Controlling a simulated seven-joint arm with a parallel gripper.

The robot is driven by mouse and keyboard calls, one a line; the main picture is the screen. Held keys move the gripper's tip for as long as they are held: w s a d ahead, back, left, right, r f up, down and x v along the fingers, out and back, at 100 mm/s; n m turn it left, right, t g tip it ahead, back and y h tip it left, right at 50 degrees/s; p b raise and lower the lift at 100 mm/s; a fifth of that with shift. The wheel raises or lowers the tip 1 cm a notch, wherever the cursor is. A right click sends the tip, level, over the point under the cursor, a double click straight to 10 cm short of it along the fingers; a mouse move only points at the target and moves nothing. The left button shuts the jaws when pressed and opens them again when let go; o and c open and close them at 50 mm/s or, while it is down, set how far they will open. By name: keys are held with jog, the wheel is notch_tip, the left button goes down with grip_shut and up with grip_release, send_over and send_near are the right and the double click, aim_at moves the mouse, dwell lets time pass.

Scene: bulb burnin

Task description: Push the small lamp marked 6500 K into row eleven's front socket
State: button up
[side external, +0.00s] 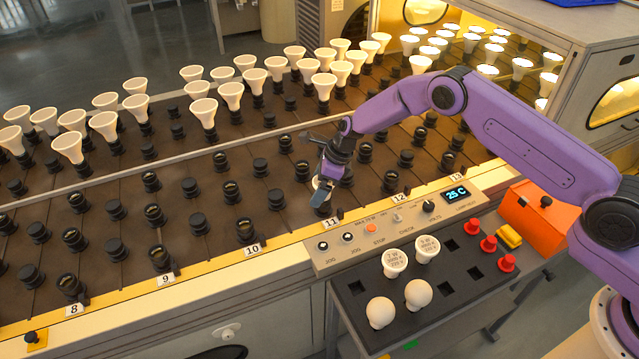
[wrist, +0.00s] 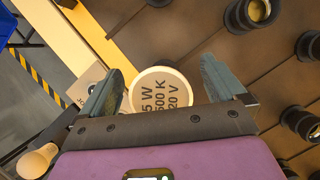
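The small lamp marked 6500 K shows in the wrist view (wrist: 166,92) as a pale round face with dark print, its top line reading 5 W. In the side view only a white bit of it (side external: 317,184) shows under my gripper. In the side view my gripper (side external: 322,192) points down at the front of row eleven, behind the 11 label (side external: 331,223). The front socket is hidden beneath it, so I cannot tell how deep the lamp sits.
A control panel (side external: 350,256) adjoins the row labels. A dark tray (side external: 455,292) holds two printed lamps (side external: 395,262), two round bulbs (side external: 380,312) and red caps (side external: 488,243). Empty sockets (side external: 246,230) surround my gripper; cone lamps (side external: 232,95) stand in the back rows.

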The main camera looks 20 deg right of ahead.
jog(key=v, duration=1.7)
jog(key=shift+r, duration=0.2)
jog(key=shift+s, duration=0.1)
jog(key=s+r+n+g+h, duration=0.1)
jog(key=s+r+n, duration=0.3)
jog(key=s+n, duration=0.6)
jog(key=s+r+n+g, duration=0.1)
jog(key=s+r+n, duration=0.3)
jog(key=s+n, duration=0.6)
jog(key=s+d+n+h, duration=0.1)
jog(key=s+d+n, duration=0.3)
jog(key=s, duration=0.4)
jog(key=s+d+r+n, duration=0.1)
jog(key=s+d+n, duration=0.4)
jog(key=s+n, duration=0.2)
jog(key=s+d+n+h, duration=0.1)
jog(key=s+d+n, duration=0.3)
jog(key=s, duration=0.5)
jog(key=shift+d+r+n+h, duration=0.2)
jog(key=shift+n+h, duration=0.1)
jog(key=shift+n, duration=0.4)
